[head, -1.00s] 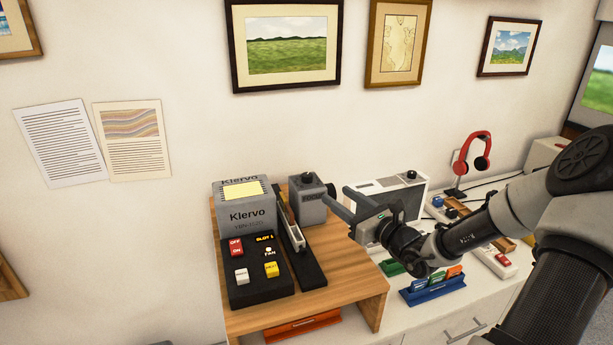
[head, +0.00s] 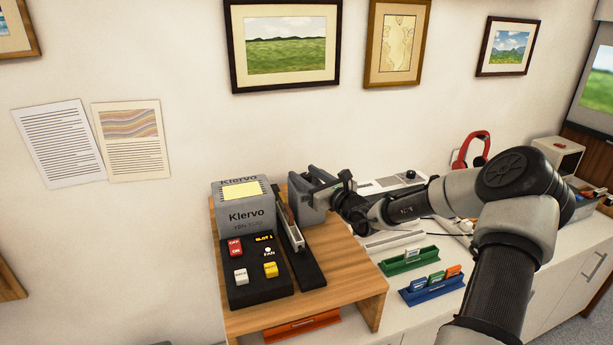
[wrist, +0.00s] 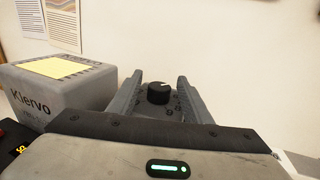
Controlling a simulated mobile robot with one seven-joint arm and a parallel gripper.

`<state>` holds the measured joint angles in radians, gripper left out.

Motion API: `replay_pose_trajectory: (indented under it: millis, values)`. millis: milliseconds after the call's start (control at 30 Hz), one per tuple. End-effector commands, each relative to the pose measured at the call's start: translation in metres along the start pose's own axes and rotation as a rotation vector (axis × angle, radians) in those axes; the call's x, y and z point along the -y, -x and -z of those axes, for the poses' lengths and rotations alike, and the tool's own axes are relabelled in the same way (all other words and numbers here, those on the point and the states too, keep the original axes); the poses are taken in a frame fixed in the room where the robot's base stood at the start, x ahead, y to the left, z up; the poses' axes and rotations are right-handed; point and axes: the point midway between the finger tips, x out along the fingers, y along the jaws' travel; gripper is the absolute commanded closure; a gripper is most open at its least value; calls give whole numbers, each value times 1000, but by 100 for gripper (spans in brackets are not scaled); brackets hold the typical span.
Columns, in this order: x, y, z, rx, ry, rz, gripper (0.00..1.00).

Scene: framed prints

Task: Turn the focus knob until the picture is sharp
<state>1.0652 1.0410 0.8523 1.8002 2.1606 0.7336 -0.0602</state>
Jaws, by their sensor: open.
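The black focus knob (wrist: 158,93), with a pale mark on its top, sits on a small grey box in the wrist view. In the head view my gripper hides the knob and much of the grey box (head: 297,208). My gripper (head: 312,180) is open at the box. In the wrist view its two fingers (wrist: 155,82) stand apart, left and right of the knob, with a gap on both sides. A screen (head: 598,82) at the right edge of the head view shows a green and blue picture, partly cut off; its sharpness is hard to judge.
The grey Klervo unit (head: 248,213) and its black button panel (head: 256,272) stand left of the grey box on a wooden stand (head: 345,270). A white device (head: 395,183) and red headphones (head: 471,147) are behind my arm. Green (head: 408,262) and blue (head: 432,289) racks lie to the right.

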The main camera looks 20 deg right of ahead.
Motion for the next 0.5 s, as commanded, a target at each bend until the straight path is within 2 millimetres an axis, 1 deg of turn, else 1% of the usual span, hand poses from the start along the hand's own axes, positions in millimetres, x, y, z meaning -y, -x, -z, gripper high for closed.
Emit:
replay_pose_trajectory:
  millis: [133,367,400,500]
  values:
    - [0,0,0,0,0,0,55]
    - [0,0,0,0,0,0,94]
    - [0,0,0,0,0,0,96]
    - [0,0,0,0,0,-2,96]
